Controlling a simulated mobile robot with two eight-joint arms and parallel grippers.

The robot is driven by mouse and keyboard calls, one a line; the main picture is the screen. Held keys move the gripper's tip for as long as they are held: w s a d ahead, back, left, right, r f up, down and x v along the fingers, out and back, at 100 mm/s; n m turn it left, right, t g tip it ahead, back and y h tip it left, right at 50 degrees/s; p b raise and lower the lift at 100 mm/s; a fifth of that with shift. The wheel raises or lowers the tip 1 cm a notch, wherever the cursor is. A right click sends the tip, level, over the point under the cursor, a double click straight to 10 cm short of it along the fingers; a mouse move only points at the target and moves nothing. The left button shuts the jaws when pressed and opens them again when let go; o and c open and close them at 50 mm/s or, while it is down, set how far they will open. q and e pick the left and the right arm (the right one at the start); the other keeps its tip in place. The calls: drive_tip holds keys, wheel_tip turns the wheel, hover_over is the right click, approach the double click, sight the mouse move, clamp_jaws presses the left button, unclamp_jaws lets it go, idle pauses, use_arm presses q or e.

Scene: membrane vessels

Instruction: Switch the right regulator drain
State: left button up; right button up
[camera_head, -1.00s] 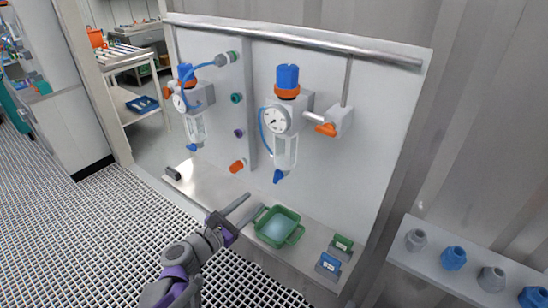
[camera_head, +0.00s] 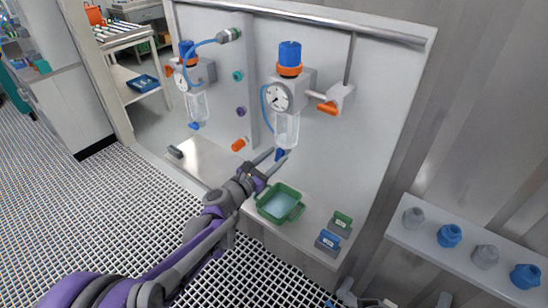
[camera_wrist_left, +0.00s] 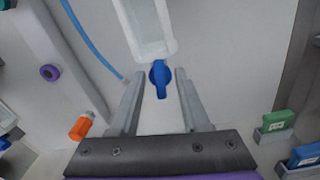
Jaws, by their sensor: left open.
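The right regulator (camera_head: 290,82) hangs on the white panel, with a blue knob on top, a round gauge and a clear bowl (camera_head: 287,130). Its blue drain (camera_head: 280,154) points down below the bowl. My left gripper (camera_head: 274,157) is open just below the bowl, its fingertips at the drain. In the left wrist view the blue drain (camera_wrist_left: 160,76) lies between the two open fingers, with a gap on each side. Part of what looks like my right gripper (camera_head: 392,301) shows at the bottom edge; its jaw state is unclear.
A green tray (camera_head: 297,212) stands on the ledge below the regulator. Green and blue tagged blocks (camera_head: 328,240) sit to its right. The left regulator (camera_head: 196,75) hangs on the same panel. An orange fitting (camera_head: 239,144) is left of the gripper. A shelf (camera_head: 400,225) with several fittings is at right.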

use_arm(q)
drive_tip(key=shift+c, duration=0.2)
clamp_jaws()
drive_tip(key=shift+m, duration=0.3)
drive_tip(key=m, duration=0.3)
drive_tip(key=shift+s+m, duration=0.1)
drive_tip(key=shift+m, duration=0.2)
drive_tip(key=m+p, duration=0.1)
drive_tip(key=m, duration=0.2)
drive_tip(key=shift+d+m, duration=0.1)
drive_tip(key=shift+m, duration=0.2)
drive_tip(key=m+p, duration=0.1)
drive_tip(key=m, duration=0.3)
drive_tip(key=shift+f, duration=0.15)
drive_tip(key=shift+f+m+p, duration=0.1)
drive_tip(key=shift+m+p, duration=0.2)
drive_tip(key=shift+m, duration=1.7)
